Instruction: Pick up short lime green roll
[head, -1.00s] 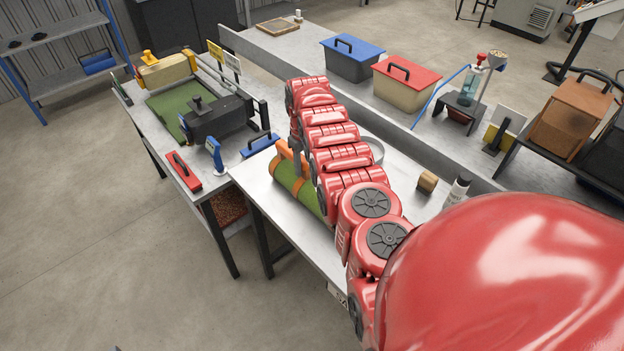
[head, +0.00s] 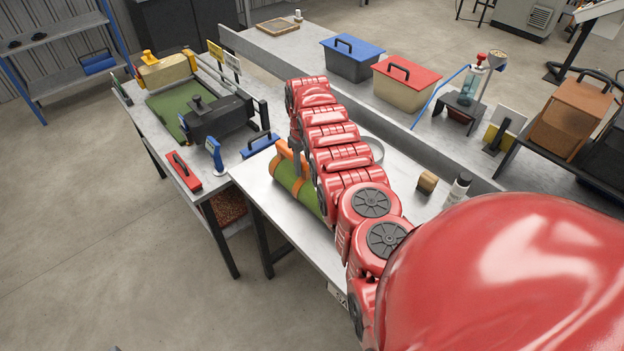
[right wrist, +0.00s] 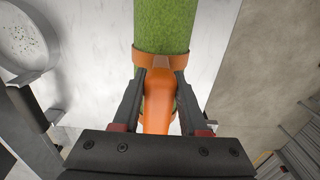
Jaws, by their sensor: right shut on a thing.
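The short lime green roll (head: 309,197) lies on the front grey table in the head view, with orange bands and an orange handle on it. My right arm hides part of it. In the right wrist view the green roll (right wrist: 165,28) runs up and away, and its orange handle (right wrist: 158,98) sits between my fingers. My right gripper (right wrist: 160,78) is shut on this handle, with one dark finger on each side. I cannot tell any gap between roll and table. My left gripper is not in view.
A round pale dish (head: 374,149), a small brown block (head: 427,182) and a bottle (head: 457,190) stand right of my arm. The left bench holds a green mat (head: 178,108), a black machine (head: 217,119) and a red tool (head: 184,170). Lidded bins (head: 352,62) stand behind.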

